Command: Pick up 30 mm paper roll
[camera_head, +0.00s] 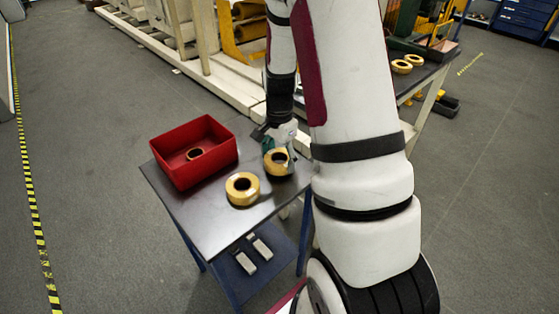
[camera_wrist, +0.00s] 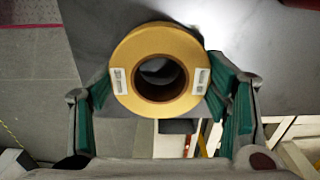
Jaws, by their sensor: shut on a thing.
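A yellow paper roll (camera_head: 280,170) with a dark core is at the right side of the small grey table (camera_head: 206,222). It fills the middle of the wrist view (camera_wrist: 155,40), with a white label on each side of its hole. My gripper (camera_head: 270,149) is shut on this roll, with green finger pads at its left and right sides in the wrist view (camera_wrist: 160,90). I cannot tell whether the roll touches the table. A second yellow roll (camera_head: 243,201) lies flat on the table, nearer the front. The roll widths cannot be read.
A red box (camera_head: 212,168) stands on the table's left part, with a small roll (camera_head: 195,153) inside. Two pale objects (camera_head: 246,262) lie on the lower shelf. More rolls (camera_head: 402,67) lie on another table at the back right. Floor to the left is clear.

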